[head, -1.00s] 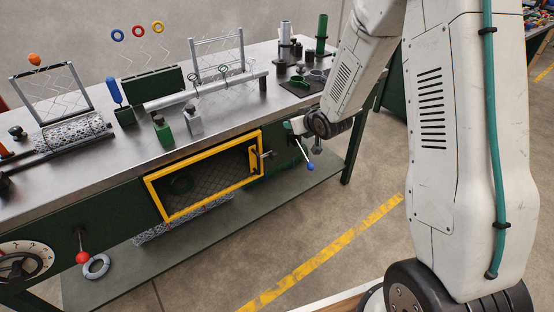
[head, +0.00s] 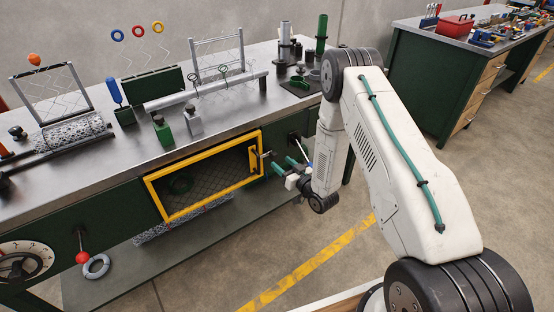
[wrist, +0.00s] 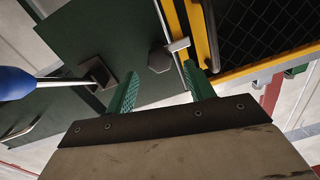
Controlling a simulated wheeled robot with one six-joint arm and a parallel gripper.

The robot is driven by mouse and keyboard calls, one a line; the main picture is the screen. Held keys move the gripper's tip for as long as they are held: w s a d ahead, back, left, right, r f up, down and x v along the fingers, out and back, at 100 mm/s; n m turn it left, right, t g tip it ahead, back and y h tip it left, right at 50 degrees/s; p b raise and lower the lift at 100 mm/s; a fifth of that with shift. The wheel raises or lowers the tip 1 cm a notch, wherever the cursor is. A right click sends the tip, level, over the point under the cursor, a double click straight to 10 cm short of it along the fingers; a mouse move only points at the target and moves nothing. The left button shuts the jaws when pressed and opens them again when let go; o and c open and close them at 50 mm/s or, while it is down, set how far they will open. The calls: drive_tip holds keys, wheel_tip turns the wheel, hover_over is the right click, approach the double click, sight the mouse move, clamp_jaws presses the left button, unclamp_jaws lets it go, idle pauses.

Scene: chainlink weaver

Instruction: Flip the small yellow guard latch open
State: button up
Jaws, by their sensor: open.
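The yellow-framed mesh guard (head: 205,211) is closed on the bench front. A small yellow latch piece (head: 253,160) with a grey metal handle (head: 266,154) is at its right edge in the head view. In the wrist view, a grey handle (wrist: 178,45) crosses beside a yellow strip (wrist: 198,30), just beyond the right fingertip. My gripper (head: 284,164) is open and empty, its green fingers pointing at the bench front right of the latch. In the wrist view, my gripper (wrist: 161,74) has its fingers apart; I cannot tell whether the right one touches the latch.
A lever with a blue knob (wrist: 14,83) stands out left of my gripper in the wrist view. A dark hexagonal bolt head (wrist: 160,60) shows between the fingers. A red-knobbed lever (head: 82,256) is farther left in the head view.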

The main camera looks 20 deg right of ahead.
sight(276, 158)
drive_tip(key=shift+x, duration=2.1)
drive_tip(key=c, duration=1)
